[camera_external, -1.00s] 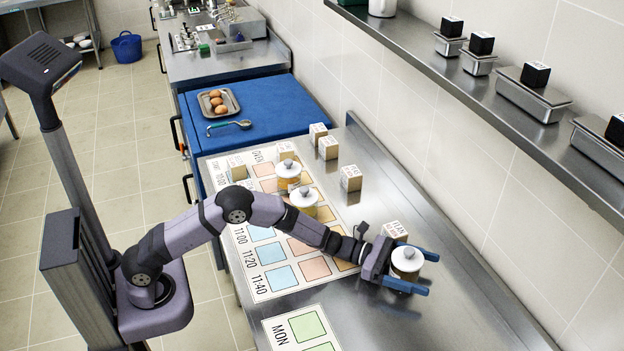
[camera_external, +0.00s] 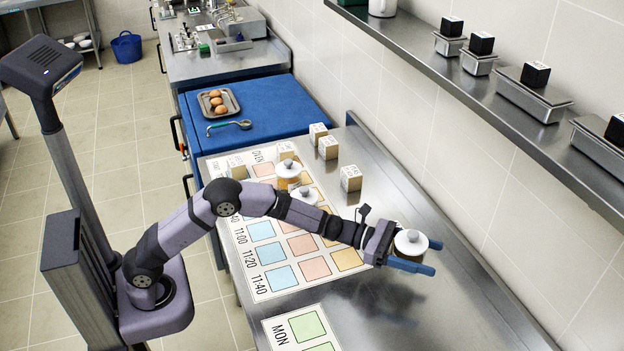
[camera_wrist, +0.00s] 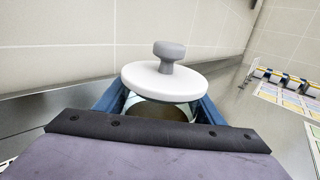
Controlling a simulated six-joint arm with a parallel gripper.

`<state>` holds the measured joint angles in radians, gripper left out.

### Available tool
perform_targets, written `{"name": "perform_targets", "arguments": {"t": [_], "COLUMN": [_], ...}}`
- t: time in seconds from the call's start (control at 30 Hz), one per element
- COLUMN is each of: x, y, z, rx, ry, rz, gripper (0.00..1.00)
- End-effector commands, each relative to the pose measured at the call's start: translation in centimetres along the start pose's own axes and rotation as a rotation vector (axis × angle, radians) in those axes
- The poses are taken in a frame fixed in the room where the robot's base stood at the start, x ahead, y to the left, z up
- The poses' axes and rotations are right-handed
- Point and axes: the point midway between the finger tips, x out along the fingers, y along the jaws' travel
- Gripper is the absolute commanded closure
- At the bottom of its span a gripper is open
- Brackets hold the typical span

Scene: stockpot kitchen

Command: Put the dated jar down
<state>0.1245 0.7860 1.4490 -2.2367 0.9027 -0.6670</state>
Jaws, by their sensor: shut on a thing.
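The jar (camera_external: 411,244) has a white lid with a grey knob and is held between the blue fingers of my gripper (camera_external: 415,262). It is upright above the steel counter at the right of the chart. In the wrist view the jar's lid (camera_wrist: 165,80) fills the middle, with the glass body between the fingers (camera_wrist: 160,105). My gripper is shut on it. No date on the jar can be read. A shadow on the counter lies apart from the gripper, to its lower left.
A printed chart (camera_external: 285,275) with coloured squares lies on the counter. Two similar lidded jars (camera_external: 289,170) (camera_external: 306,197) stand on it. Several labelled blocks (camera_external: 351,178) stand nearby. A MON sheet (camera_external: 280,330) lies at the front. The counter's right front part is clear.

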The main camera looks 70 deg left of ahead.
Motion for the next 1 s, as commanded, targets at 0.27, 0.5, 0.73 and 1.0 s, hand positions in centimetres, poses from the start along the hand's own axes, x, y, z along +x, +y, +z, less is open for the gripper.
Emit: {"name": "perform_targets", "arguments": {"t": [0.27,0.5,0.73,1.0], "x": [0.0,-0.1,-1.7,-7.0], "y": [0.0,0.2,3.3,9.3], "z": [3.6,4.2,4.1,10.7], "rx": [0.003,0.001,0.003,0.01], "ry": [-0.006,-0.005,-0.007,-0.013], "rz": [-0.001,0.004,0.052,0.168], "gripper": [0.75,0.75,0.75,0.75]}}
